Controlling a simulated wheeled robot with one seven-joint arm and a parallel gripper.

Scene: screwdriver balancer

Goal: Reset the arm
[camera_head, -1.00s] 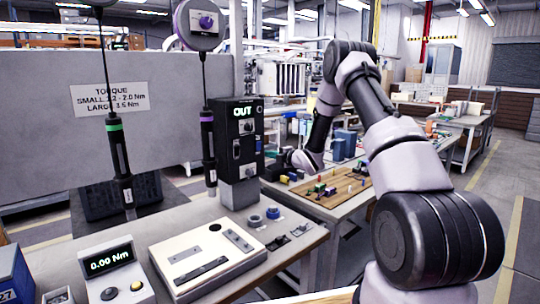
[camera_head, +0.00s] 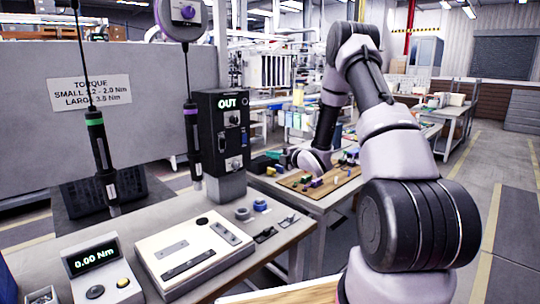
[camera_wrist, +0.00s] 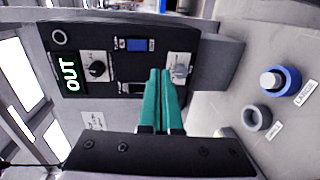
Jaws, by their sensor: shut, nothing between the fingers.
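My gripper (camera_wrist: 162,90) shows in the wrist view with its two green fingers side by side and shut, nothing between them. It faces the black control box (camera_wrist: 130,30), which has a lit "OUT" display, a knob and a blue switch. In the head view the box (camera_head: 222,130) stands upright on the bench. My arm is bent at the right of the head view, and the gripper itself is hidden there. Two screwdrivers hang on cords: a green-ringed one (camera_head: 102,165) at left and a purple-ringed one (camera_head: 193,145) beside the box.
The near bench (camera_head: 130,225) holds a torque meter (camera_head: 95,270) reading 0.00 Nm, a white fixture plate (camera_head: 195,250) and two sockets, the blue one (camera_wrist: 280,79) marked large. A second table (camera_head: 320,205) with a wooden board and coloured parts stands behind. Floor is free at far right.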

